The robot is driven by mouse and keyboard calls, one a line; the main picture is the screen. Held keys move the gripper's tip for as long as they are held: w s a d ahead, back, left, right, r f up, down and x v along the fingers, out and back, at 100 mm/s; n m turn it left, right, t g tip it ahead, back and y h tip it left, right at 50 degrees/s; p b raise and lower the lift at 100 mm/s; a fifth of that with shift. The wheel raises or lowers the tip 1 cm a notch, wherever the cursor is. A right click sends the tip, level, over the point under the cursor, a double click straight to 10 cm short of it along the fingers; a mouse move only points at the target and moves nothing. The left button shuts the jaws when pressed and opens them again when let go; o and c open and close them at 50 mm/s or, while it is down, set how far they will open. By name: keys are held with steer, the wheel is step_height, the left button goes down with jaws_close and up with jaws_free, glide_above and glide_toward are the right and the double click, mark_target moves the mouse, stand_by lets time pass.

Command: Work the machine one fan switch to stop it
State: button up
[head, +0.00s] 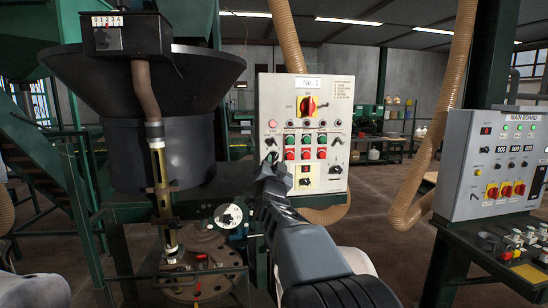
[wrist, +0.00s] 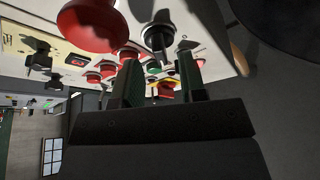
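The machine one panel (head: 262,95) is a light grey board marked "No. 1". It carries a red and yellow main switch, rows of green and red buttons and several black rotary knobs. The small labels are unreadable, so I cannot tell by name which is the fan switch. My gripper (head: 272,172) is at the panel's lower left and hides part of it. In the wrist view my gripper (wrist: 160,66) is open, with its two dark fingers apart. A black rotary knob (wrist: 158,38) stands just beyond the fingertips, roughly between them; I see no grip on it.
A large red mushroom button (wrist: 88,22) is close to the left finger in the wrist view. A black hopper (head: 165,120) and round machine plate (head: 200,275) stand left of the panel. The main board (head: 490,160) is at right. A tan hose (head: 425,165) hangs between.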

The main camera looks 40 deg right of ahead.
mark_target(274, 157)
steer(key=shift+x, duration=1.15)
steer(key=shift+a+r, duration=0.1)
jaws_close()
